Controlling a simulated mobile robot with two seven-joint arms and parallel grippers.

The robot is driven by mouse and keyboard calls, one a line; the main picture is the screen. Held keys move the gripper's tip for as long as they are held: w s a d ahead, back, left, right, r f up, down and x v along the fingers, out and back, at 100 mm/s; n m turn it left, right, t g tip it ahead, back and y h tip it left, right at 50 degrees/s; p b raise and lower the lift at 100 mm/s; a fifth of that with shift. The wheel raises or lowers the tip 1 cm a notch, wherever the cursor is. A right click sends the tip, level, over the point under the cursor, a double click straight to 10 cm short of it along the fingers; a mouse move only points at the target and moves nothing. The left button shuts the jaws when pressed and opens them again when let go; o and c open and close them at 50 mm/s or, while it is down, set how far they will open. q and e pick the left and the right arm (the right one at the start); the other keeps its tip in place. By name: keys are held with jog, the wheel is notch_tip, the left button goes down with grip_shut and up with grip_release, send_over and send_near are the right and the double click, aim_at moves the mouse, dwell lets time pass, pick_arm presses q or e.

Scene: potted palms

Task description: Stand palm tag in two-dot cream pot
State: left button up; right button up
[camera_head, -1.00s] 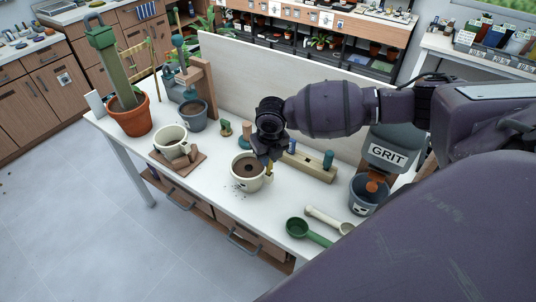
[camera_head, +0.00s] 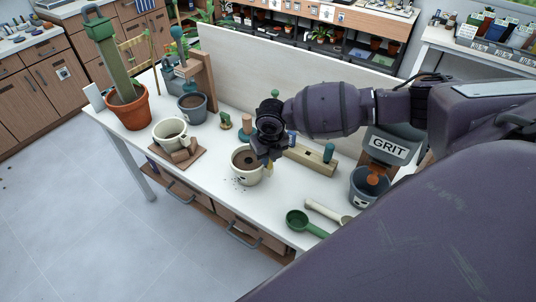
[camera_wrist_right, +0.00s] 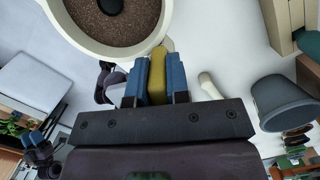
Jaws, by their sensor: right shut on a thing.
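A cream pot (camera_head: 240,174) filled with brown soil stands on the white table in the head view. In the right wrist view the cream pot (camera_wrist_right: 83,38) shows a dark round hole in its soil. My right gripper (camera_head: 268,161) is at the pot's right rim. It is shut on a narrow yellow piece, seemingly the palm tag (camera_wrist_right: 157,78), between its blue fingers. The tag's top end lies close to the rim in that view; whether they touch I cannot tell. No dots can be made out on the pot.
Another cream pot (camera_head: 164,138) stands on a wooden board at the left. Behind are a grey pot (camera_head: 192,110) and a terracotta pot (camera_head: 128,114). A wooden block (camera_head: 312,160) lies right of the gripper. A grey bucket (camera_head: 368,189) and green scoop (camera_head: 300,222) are at the right.

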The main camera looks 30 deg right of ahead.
jog(key=o, duration=1.3)
jog(key=shift+o, duration=0.2)
jog(key=shift+r, duration=0.15)
jog(key=shift+r+p, duration=0.65)
jog(key=shift+r, duration=3.25)
